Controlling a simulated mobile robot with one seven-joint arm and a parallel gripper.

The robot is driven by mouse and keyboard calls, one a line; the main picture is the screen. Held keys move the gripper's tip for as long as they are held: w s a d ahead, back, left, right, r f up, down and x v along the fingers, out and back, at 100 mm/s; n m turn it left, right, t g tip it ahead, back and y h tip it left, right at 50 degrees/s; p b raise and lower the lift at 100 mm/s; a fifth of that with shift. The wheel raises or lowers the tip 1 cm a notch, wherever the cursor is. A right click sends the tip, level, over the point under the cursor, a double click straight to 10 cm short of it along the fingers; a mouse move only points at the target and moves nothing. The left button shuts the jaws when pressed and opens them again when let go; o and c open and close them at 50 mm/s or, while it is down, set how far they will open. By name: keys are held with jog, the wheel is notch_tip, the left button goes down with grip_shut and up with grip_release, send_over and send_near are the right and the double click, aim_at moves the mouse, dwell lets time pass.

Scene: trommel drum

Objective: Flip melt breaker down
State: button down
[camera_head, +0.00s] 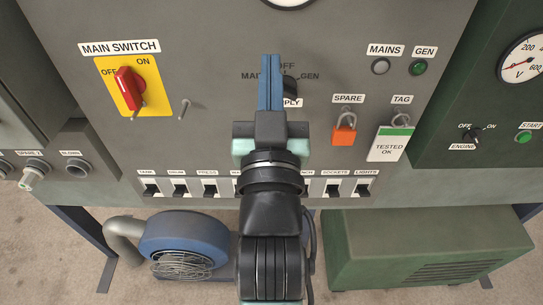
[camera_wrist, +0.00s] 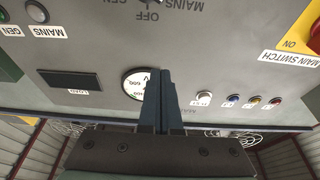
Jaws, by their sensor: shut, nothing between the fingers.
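A row of breakers with white labels runs along the lower edge of the grey panel (camera_head: 225,110) in the head view. The tank breaker (camera_head: 151,189), drum breaker (camera_head: 180,189) and press breaker (camera_head: 209,189) show left of my arm. The sockets breaker (camera_head: 334,189) and lights breaker (camera_head: 364,189) show to its right. My arm covers the middle of the row, and no full melt label is readable. My gripper (camera_head: 271,58) is shut and empty, its blue fingers in front of the supply selector, above the row. The wrist view shows the shut fingers (camera_wrist: 160,78) but no breakers.
The supply selector (camera_head: 291,87) is partly behind my fingers. The red main switch (camera_head: 127,88) is at left, with a small metal toggle (camera_head: 185,108) beside it. An orange padlock (camera_head: 344,134) and a tag (camera_head: 391,145) hang at right. A blue blower (camera_head: 185,240) stands below.

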jog(key=s+f+g+b, duration=0.2)
jog(key=f, duration=1.3)
jog(key=s+f+g+b, duration=0.2)
jog(key=f, duration=1.3)
jog(key=shift+s+g, duration=0.25)
jog(key=shift+g, duration=0.05)
jog(key=shift+w, duration=0.1)
jog(key=w, duration=0.6)
jog(key=w+f+b, duration=0.1)
jog(key=w, duration=0.3)
jog(key=shift+d, duration=0.1)
jog(key=shift+s+f+b, duration=0.1)
jog(key=shift+s+f, duration=0.2)
jog(key=shift+f, duration=0.3)
jog(key=shift+s+f+b, duration=0.1)
jog(key=shift+s+f, duration=0.25)
jog(key=shift+f, duration=0.3)
jog(key=shift+s+f+b, duration=0.1)
jog(key=shift+s+f, duration=0.2)
jog(key=shift+f, duration=0.3)
